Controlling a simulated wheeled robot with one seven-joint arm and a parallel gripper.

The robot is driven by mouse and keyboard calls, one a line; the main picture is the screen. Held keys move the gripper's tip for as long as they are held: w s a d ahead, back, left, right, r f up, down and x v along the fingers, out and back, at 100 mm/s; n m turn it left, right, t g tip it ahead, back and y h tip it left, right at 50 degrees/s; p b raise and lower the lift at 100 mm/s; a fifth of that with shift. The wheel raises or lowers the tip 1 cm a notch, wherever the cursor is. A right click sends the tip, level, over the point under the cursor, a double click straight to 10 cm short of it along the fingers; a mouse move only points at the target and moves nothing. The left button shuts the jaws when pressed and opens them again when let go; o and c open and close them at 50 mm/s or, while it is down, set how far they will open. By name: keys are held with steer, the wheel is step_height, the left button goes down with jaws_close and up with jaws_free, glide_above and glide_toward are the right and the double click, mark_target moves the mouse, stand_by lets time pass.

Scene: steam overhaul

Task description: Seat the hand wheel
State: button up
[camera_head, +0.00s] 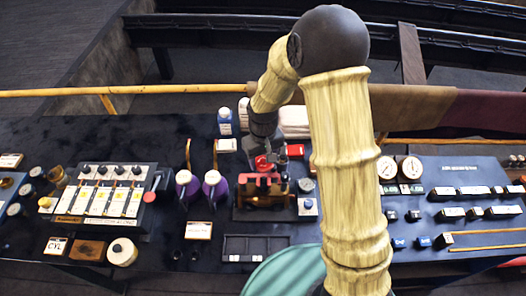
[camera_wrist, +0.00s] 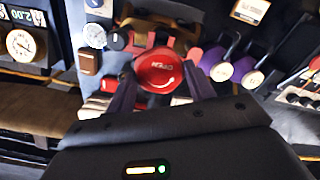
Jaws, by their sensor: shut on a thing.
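The red hand wheel (camera_wrist: 158,70), a round disc with white lettering, sits between the two dark fingers of my gripper (camera_wrist: 160,82) in the wrist view. The fingers are shut on its sides. In the head view the hand wheel (camera_head: 263,163) shows as a small red patch under my gripper (camera_head: 266,152). It is at the far side of a dark stand with a red frame (camera_head: 262,181). In the wrist view, red posts and a brass-coloured part show just beyond the wheel. The wheel's underside is hidden, and I cannot tell whether it touches the stand.
Two purple-and-white handled items (camera_head: 213,183) stand left of the stand, with a block of labelled switches (camera_head: 108,195) farther left. A blue-and-white bottle (camera_head: 225,121) and white folded cloths (camera_head: 293,119) are behind. A dark tray (camera_head: 255,246) lies in front. Gauges (camera_head: 410,168) stand right.

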mark_target(263, 162)
steer(key=shift+s, duration=0.1)
steer(key=shift+f+b, duration=1.45)
steer(key=shift+f, duration=0.4)
steer(key=shift+f+b, duration=0.85)
steer(key=shift+f, duration=0.3)
stand_by(1.5)
steer(key=o, duration=1.3)
steer(key=shift+c, duration=0.2)
steer(key=shift+o, duration=0.4)
steer(key=shift+o, duration=1.2)
